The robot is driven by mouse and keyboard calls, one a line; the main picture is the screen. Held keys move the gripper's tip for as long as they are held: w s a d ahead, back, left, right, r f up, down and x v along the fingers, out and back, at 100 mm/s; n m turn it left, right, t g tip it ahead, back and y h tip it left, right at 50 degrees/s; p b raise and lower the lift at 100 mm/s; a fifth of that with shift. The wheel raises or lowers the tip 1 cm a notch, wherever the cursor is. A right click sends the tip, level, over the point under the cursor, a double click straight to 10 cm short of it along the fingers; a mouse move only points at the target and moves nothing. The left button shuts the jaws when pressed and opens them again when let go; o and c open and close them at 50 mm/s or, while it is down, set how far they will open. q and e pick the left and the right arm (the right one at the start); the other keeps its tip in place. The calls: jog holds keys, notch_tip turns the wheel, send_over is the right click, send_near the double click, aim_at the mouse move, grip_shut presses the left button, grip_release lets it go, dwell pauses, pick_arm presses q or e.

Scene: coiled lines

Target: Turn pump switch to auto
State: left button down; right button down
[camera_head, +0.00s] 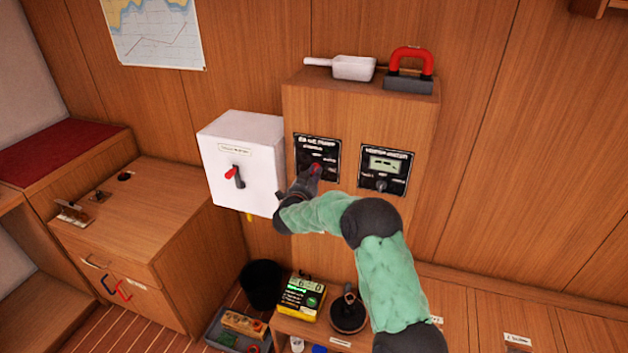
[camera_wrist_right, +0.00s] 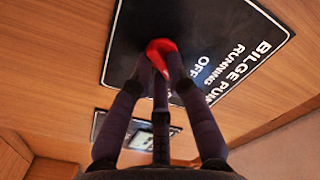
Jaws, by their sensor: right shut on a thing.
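The bilge pump panel (camera_head: 317,150) is a black plate with white lettering on the front of a wooden cabinet. In the right wrist view the panel (camera_wrist_right: 200,45) shows the words "BILGE PUMP", "RUNNING" and "OFF". Its red switch knob (camera_wrist_right: 162,46) sits between the fingertips of my right gripper (camera_wrist_right: 163,60), which is shut on it. In the head view my right gripper (camera_head: 310,178) covers the lower part of the panel, and the knob is mostly hidden. My left gripper is not in view.
A second black panel (camera_head: 386,170) with a small display and knob is to the right. A white box (camera_head: 243,165) with a red-handled switch is to the left. A white scoop (camera_head: 352,67) and a red-handled block (camera_head: 410,70) lie on the cabinet top.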

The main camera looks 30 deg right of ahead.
jog(key=shift+f+m+b, duration=0.15)
jog(key=shift+m+b, duration=0.7)
jog(key=shift+m, duration=0.25)
jog(key=c, duration=1.2)
grip_release()
jog(key=shift+s+a, duration=0.1)
jog(key=v, duration=1.1)
jog(key=shift+s+a, duration=0.3)
